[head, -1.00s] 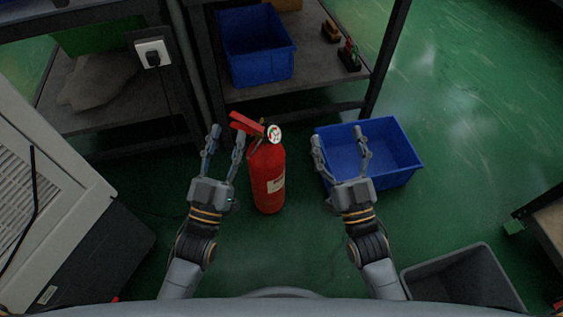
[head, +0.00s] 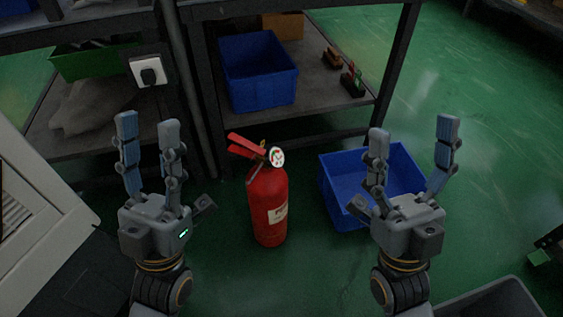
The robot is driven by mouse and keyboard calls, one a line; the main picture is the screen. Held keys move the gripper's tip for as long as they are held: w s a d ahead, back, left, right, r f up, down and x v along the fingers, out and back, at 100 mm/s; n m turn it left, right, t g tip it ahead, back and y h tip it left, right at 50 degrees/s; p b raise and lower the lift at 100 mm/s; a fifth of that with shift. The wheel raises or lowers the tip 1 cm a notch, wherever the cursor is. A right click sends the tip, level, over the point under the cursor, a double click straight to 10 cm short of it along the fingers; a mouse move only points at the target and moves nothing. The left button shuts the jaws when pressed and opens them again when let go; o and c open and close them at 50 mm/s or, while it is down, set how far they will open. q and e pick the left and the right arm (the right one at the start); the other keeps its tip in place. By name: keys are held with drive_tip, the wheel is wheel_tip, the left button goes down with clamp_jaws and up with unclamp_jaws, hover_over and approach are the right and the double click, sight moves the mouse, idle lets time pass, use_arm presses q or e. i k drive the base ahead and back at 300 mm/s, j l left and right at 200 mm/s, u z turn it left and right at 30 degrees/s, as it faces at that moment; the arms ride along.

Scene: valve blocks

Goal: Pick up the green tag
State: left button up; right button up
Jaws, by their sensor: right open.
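I cannot make out a green tag for certain in the head view. A small green piece (head: 540,257) shows at the right edge, too small to identify. My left gripper (head: 148,124) is open and empty, its fingers pointing up the picture, left of the red fire extinguisher (head: 267,205). My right gripper (head: 411,135) is open and empty, its fingers in front of the blue bin (head: 345,172) on the floor and hiding part of it.
A dark shelf unit (head: 310,125) stands behind, holding another blue bin (head: 258,70) and small dark blocks (head: 352,83) with red and green parts. A green bin (head: 95,62) is at upper left. A grey bin (head: 490,302) is at lower right.

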sight(358, 80)
drive_tip(key=i+l+u, duration=0.2)
drive_tip(key=i+u, duration=0.15)
drive_tip(key=i, duration=0.15)
drive_tip(key=i+l+u, duration=0.35)
drive_tip(key=i, duration=0.15)
